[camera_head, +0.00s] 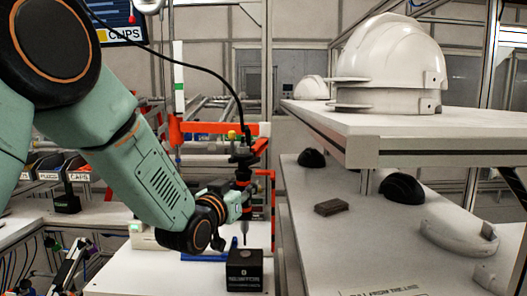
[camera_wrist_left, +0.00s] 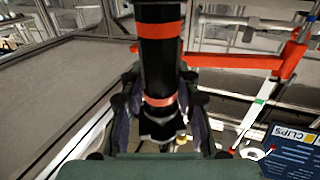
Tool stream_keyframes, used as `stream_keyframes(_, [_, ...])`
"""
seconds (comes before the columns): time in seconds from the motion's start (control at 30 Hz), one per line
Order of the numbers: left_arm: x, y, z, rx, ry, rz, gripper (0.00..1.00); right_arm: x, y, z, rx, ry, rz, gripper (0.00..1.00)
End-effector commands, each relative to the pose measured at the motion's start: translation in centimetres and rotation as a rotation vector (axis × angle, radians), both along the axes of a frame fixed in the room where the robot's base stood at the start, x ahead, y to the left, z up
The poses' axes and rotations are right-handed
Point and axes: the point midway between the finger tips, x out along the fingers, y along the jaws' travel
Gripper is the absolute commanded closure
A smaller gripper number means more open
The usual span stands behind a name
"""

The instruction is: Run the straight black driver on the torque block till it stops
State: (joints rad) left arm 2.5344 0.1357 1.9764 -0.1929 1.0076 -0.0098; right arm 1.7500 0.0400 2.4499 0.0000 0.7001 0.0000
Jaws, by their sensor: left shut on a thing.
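The straight black driver (camera_head: 243,172) with red bands hangs upright from a black cable, its thin bit pointing down. My left gripper (camera_head: 240,200) is shut around its body; in the left wrist view the fingers (camera_wrist_left: 161,112) sit on either side of the black driver (camera_wrist_left: 160,50). The torque block (camera_head: 244,272), a small black cube with white lettering, stands on the white bench directly below the bit. The bit tip is at or just above the block's top; I cannot tell whether it touches. My right gripper is out of view.
A red-orange frame (camera_head: 190,127) stands behind the driver. At right, a white shelf (camera_head: 440,122) holds a white helmet shell (camera_head: 392,62). A lower surface holds black pads (camera_head: 401,188) and a brown block (camera_head: 331,207). Labelled bins (camera_head: 80,170) stand at left.

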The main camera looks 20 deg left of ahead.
Motion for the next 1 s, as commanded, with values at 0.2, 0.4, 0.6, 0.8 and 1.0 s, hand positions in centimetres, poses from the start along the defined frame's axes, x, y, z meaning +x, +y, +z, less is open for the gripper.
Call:
stream_keyframes(0.2, [0.0,0.0,-0.4,0.0,0.003,0.0,1.0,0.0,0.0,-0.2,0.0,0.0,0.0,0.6])
stream_keyframes(0.4, [0.0,0.0,-0.9,0.0,0.003,0.0,1.0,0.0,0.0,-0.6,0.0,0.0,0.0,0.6])
stream_keyframes(0.6, [0.0,0.0,-1.4,0.0,0.003,0.0,1.0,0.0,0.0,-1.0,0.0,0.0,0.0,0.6])
stream_keyframes(0.8, [0.0,0.0,-1.8,0.0,0.003,0.0,1.0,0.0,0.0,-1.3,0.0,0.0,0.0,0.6])
stream_keyframes(1.0, [0.0,0.0,-1.8,0.0,0.003,0.0,1.0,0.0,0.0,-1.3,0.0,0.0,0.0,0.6])
